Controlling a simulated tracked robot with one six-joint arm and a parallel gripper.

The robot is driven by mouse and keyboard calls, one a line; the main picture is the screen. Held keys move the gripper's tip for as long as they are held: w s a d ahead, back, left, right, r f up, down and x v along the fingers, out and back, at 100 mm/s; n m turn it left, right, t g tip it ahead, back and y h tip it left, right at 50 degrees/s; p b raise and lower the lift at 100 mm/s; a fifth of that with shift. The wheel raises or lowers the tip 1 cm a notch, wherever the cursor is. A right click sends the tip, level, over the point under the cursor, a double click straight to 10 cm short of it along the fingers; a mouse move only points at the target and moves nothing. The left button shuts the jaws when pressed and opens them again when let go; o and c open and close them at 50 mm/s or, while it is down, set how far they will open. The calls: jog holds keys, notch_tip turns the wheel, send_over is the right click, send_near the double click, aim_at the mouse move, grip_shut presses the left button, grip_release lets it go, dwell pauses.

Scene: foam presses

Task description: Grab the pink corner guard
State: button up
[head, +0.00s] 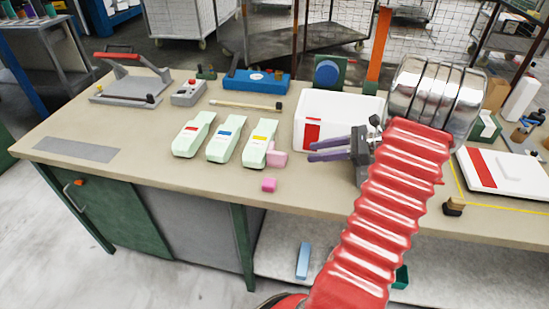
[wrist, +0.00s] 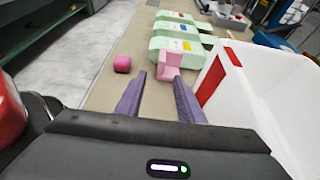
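The pink corner guard (head: 278,159) is a light pink L-shaped piece on the bench. It sits beside the near end of the pale green block with the yellow label (head: 260,143), apparently against it. In the wrist view the corner guard (wrist: 169,66) lies just beyond my fingertips, roughly between their lines. My gripper (head: 310,151) has purple fingers and points left toward the guard in the head view. In the wrist view my gripper (wrist: 159,84) is open, with nothing between its fingers.
A darker pink cube (head: 268,184) lies near the bench's front edge. A white bin with a red label (head: 345,100) stands close beside my gripper. Two more pale green blocks, red-labelled (head: 193,135) and blue-labelled (head: 225,138), stand left.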

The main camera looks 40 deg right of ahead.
aim_at(284, 153)
jog(key=shift+x, duration=3.2)
jog(key=shift+x, duration=2.6)
jog(key=shift+w+d, duration=0.1)
jog(key=shift+d, duration=0.05)
jog(key=shift+c, duration=0.3)
grip_shut()
